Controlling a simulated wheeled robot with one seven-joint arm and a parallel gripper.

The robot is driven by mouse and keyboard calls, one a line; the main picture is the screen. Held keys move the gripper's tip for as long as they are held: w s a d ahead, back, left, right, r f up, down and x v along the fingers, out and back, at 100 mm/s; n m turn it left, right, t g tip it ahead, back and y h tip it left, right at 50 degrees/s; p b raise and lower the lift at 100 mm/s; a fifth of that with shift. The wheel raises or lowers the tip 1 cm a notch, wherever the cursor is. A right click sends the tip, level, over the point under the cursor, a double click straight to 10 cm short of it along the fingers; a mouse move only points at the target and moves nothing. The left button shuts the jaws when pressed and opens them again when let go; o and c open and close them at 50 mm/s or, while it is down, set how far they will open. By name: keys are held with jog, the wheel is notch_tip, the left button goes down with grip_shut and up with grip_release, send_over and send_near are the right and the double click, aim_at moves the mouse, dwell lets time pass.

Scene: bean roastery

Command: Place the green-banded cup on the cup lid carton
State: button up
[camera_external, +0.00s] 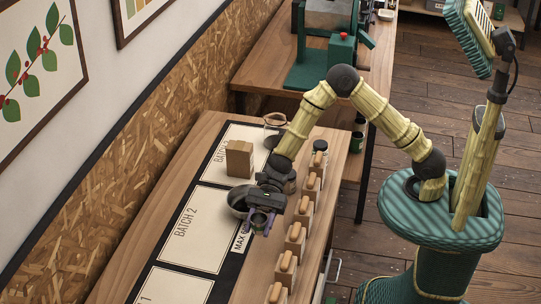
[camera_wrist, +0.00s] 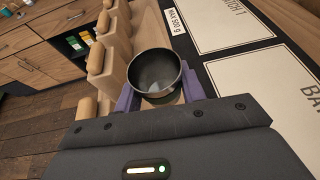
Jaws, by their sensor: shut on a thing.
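My gripper (camera_external: 262,220) is above the front table near the "MAX" label, its purple fingers shut on a small dark round cup. In the wrist view the cup (camera_wrist: 155,75) sits between the fingers of my gripper (camera_wrist: 160,98), open top facing the camera, and looks empty. A pale green patch shows below its rim; I cannot tell clearly whether this is its band. A brown box (camera_external: 240,158), which looks like the cup lid carton, stands on the far batch panel, beyond my gripper. It is not in the wrist view.
Several wooden blocks with rounded tops (camera_external: 295,236) line the table's right edge. The Batch 2 panel (camera_external: 190,232) is mostly clear.

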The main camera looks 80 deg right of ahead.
jog(key=w+d+r+m+t+h+p, duration=0.1)
jog(key=w+d+r+m+t, duration=0.1)
jog(key=d, duration=0.9)
jog(key=w+d+r+m+t+h+p, duration=0.1)
jog(key=w+d+r+m+t+p, duration=0.1)
jog(key=w+d+r, duration=0.4)
jog(key=w+d+r+m+t+h+p, duration=0.1)
jog(key=w+d+r+m+t, duration=0.3)
jog(key=d, duration=1.3)
jog(key=w+p, duration=0.1)
jog(key=w, duration=0.3)
jog(key=shift+w+d+r+t+h, duration=0.15)
jog(key=shift+w+d+t+h, duration=0.15)
jog(key=shift+w+d+h, duration=0.1)
send_over(239, 146)
jog(key=shift+f, duration=3.15)
jog(key=shift+f+p, duration=0.45)
jog(key=shift+f, duration=1.45)
